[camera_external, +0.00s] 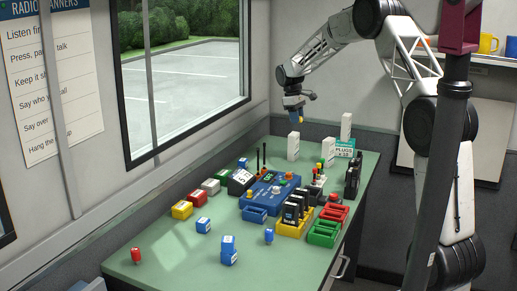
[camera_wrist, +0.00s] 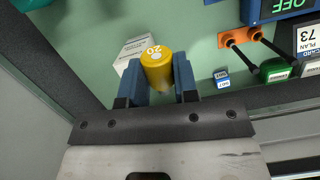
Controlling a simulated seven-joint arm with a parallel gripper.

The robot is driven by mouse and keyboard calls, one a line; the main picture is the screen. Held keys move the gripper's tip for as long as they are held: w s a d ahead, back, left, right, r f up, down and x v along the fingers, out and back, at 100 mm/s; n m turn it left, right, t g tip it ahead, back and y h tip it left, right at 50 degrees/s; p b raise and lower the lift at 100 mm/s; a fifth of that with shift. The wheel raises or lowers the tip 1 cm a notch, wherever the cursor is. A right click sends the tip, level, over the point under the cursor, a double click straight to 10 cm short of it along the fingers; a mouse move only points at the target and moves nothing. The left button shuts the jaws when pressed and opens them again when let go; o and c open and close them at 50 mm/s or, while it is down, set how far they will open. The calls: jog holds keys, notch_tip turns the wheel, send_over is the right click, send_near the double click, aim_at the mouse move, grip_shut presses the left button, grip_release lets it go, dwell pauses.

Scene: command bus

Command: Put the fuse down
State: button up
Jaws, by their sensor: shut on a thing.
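The fuse (camera_wrist: 158,66) is a yellow cylinder with "20" on its end. In the wrist view it sits between the two blue fingers of my gripper (camera_wrist: 159,85), which is shut on it. In the external view my gripper (camera_external: 296,109) points down above the far end of the green table (camera_external: 165,245), near a white block (camera_external: 293,147). The fuse is small there, and it appears held above the table.
In the wrist view a white block (camera_wrist: 132,52) stands close behind the fuse. A second tall white block (camera_external: 346,127) and a teal "PLUGS" box (camera_external: 345,146) stand to the right. A blue console (camera_external: 266,195) fills mid-table.

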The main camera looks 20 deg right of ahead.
jog(key=s+a+f+n+t+h, duration=0.25)
jog(key=s+a+n, duration=0.3)
jog(key=a, duration=0.65)
jog(key=s+a+f+n+t+h, duration=0.1)
jog(key=s+a+n+t+h, duration=0.35)
jog(key=a, duration=0.75)
jog(key=s+a+f+n+t+h, duration=0.1)
jog(key=s+a+f+n+h, duration=0.1)
jog(key=s+a+n, duration=0.75)
jog(key=s+a+n+t+y, duration=0.5)
jog(key=s+a, duration=0.5)
jog(key=a, duration=0.5)
jog(key=s+a+n+t+y, duration=0.5)
jog(key=s+a, duration=0.6)
jog(key=a, duration=0.4)
jog(key=shift+a+f+t+y, duration=0.3)
jog(key=shift+t+y, duration=0.6)
jog(key=shift+y, duration=0.4)
jog(key=shift+s+d+n, duration=0.1)
jog(key=shift+n, duration=0.15)
jog(key=shift+f, duration=3.15)
jog(key=shift+f, duration=0.1)
jog(key=shift+f, duration=1.75)
